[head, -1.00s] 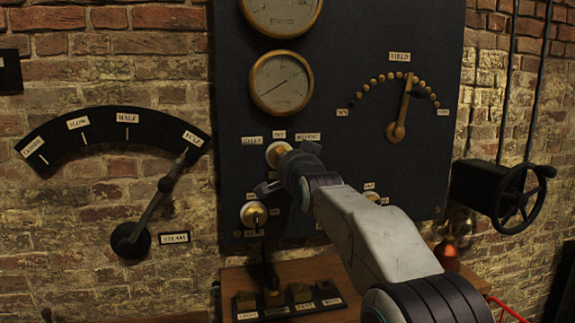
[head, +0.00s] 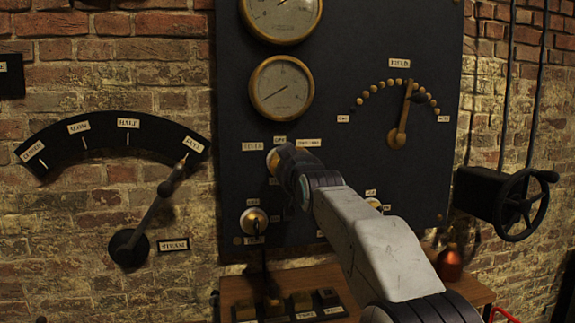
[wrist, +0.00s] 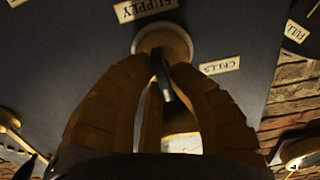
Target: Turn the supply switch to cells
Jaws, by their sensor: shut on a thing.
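The supply switch (head: 272,160) is a round brass-rimmed knob on the dark panel, below the lower gauge. My gripper (head: 283,163) covers most of it in the head view. In the wrist view, my gripper (wrist: 160,70) has its fingers closed on the dark handle (wrist: 162,82) of the switch (wrist: 176,39). The SUPPLY label (wrist: 145,7) and the CELLS label (wrist: 220,66) show beside the rim. In the head view the cells label (head: 252,146) is left of the knob. The handle's exact pointing is hard to tell.
A second brass switch (head: 254,221) sits below left of my gripper. The field dial (head: 398,138) is at the right, and a black handwheel (head: 521,205) stands out farther right. The steam lever (head: 152,217) is on the brick wall at left. A wooden shelf (head: 385,279) lies below.

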